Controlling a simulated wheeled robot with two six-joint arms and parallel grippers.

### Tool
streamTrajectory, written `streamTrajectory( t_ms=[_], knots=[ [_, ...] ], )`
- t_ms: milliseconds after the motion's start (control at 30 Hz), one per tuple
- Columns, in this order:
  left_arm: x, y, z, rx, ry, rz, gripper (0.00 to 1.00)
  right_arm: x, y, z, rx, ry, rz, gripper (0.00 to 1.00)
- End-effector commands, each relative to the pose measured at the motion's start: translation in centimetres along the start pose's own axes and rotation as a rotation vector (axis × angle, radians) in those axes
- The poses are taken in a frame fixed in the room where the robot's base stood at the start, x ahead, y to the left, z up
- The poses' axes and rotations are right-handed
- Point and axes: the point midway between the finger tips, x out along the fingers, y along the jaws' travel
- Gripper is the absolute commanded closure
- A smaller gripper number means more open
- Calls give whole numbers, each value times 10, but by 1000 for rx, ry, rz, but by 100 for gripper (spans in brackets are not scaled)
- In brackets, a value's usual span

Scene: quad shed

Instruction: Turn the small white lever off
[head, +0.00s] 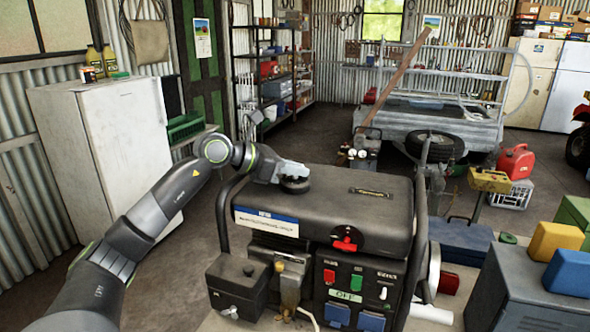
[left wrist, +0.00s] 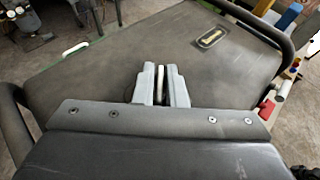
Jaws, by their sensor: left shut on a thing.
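The generator (head: 330,205) stands in front of me, with a control panel on its near face. A small white lever (head: 383,293) is at the right of the panel, beside a green switch (head: 356,282) and a red switch (head: 329,276). My left gripper (head: 292,176) is over the top left of the generator, at a round black cap (head: 295,187), away from the white lever. In the left wrist view its fingers (left wrist: 160,82) are close together, with a narrow pale piece between them. It appears shut on the cap. My right gripper is not in view.
A black frame tube (head: 421,225) runs along the generator's right side. A grey cabinet (head: 525,290) with yellow and blue blocks stands to the right. The floor beyond is partly clear.

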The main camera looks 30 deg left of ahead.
Motion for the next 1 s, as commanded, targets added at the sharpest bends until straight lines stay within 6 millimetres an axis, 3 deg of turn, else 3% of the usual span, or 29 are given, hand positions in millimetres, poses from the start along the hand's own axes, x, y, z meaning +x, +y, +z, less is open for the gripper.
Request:
streamTrajectory(
  t_ms=[433, 1000],
  knots=[
    [1, 1, 0, 105, -5, -264, 100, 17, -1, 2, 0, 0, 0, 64],
    [0, 0, 2, 263, -4, -640, 100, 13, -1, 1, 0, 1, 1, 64]
  ],
)
